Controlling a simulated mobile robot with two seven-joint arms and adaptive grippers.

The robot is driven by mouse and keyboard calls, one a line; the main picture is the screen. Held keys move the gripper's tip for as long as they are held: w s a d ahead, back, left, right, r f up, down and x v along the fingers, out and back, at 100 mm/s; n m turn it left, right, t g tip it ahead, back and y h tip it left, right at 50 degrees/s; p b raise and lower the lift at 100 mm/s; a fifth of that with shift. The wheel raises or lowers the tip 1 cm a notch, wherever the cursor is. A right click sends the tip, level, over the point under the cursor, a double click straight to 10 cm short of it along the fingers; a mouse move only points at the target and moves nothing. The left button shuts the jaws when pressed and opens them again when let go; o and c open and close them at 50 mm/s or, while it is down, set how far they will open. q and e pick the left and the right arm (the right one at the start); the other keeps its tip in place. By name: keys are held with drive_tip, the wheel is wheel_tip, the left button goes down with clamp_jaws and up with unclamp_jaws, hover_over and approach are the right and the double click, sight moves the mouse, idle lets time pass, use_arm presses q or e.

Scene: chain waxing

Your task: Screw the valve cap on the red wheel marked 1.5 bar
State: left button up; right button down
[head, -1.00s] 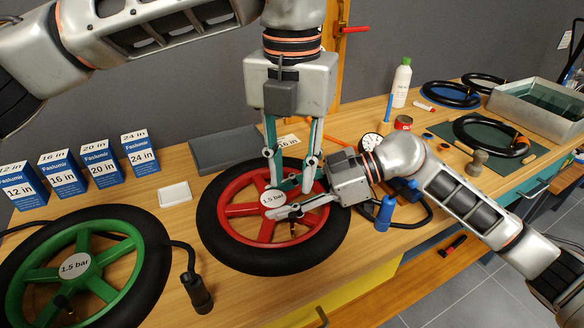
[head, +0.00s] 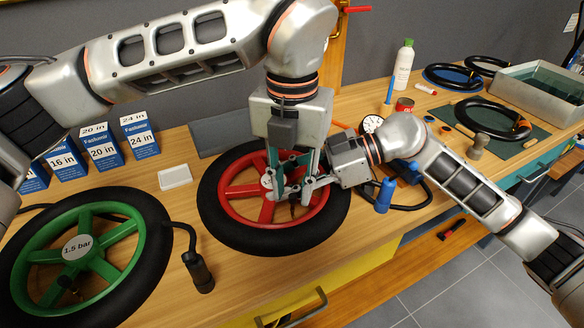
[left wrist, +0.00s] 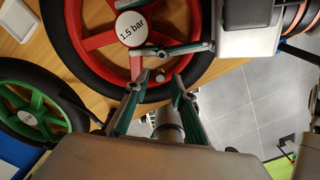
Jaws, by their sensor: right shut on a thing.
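The red wheel (head: 228,191), with a black tyre, lies flat on the bench. Its hub label reads 1.5 bar in the left wrist view (left wrist: 131,30). My left gripper (left wrist: 159,79) points down over the near part of the wheel, its fingertips apart. Between them shows a small pale round thing (left wrist: 160,77); I cannot tell whether it is the valve cap or the valve's end. My right gripper (head: 277,196) reaches in from the right with its fingers shut at a red spoke near the hub. The fingers partly hide the hub in the head view.
A green wheel (head: 77,248), also marked 1.5 bar, lies at front left beside a dark hose end (head: 199,272). Boxes (head: 101,147) stand at the back left. A blue-handled tool (head: 385,195) stands close right of the red wheel.

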use_arm(q)
drive_tip(key=shift+f, duration=0.4)
use_arm(e)
drive_tip(key=shift+f, duration=0.25)
use_arm(q)
drive_tip(key=shift+c, duration=0.4)
clamp_jaws()
drive_tip(key=shift+o, duration=1)
unclamp_jaws()
wheel_tip(320, 180, up, 12)
